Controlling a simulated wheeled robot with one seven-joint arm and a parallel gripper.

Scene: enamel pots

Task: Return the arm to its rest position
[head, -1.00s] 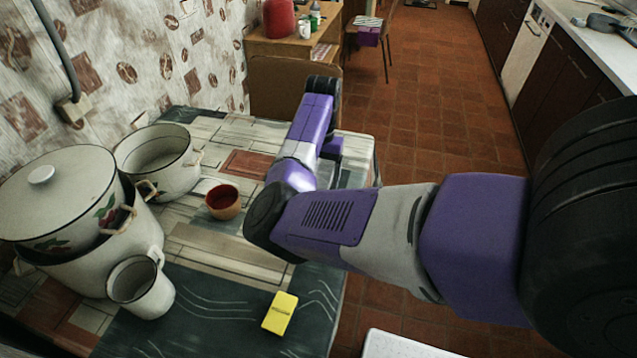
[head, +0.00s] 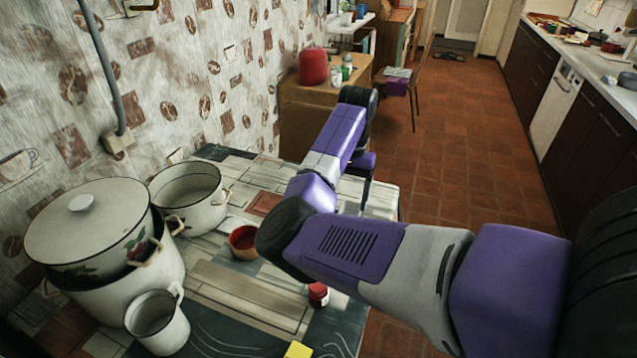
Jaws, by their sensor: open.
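My arm reaches in from the right and bends at the elbow over the right part of the table (head: 235,285). Its forearm points away to the far edge, and the wrist folds down there. My gripper (head: 367,190) hangs below the wrist, mostly hidden behind the forearm. Only a purple part and a thin dark finger show. It is open, and I see nothing held in it.
At left on the table are a large lidded pot (head: 90,230), an open pot (head: 190,195) and a white mug (head: 158,322). A reddish bowl (head: 243,242), a small red jar (head: 318,294) and a yellow block (head: 297,350) lie nearer my arm. Floor (head: 450,150) is open beyond.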

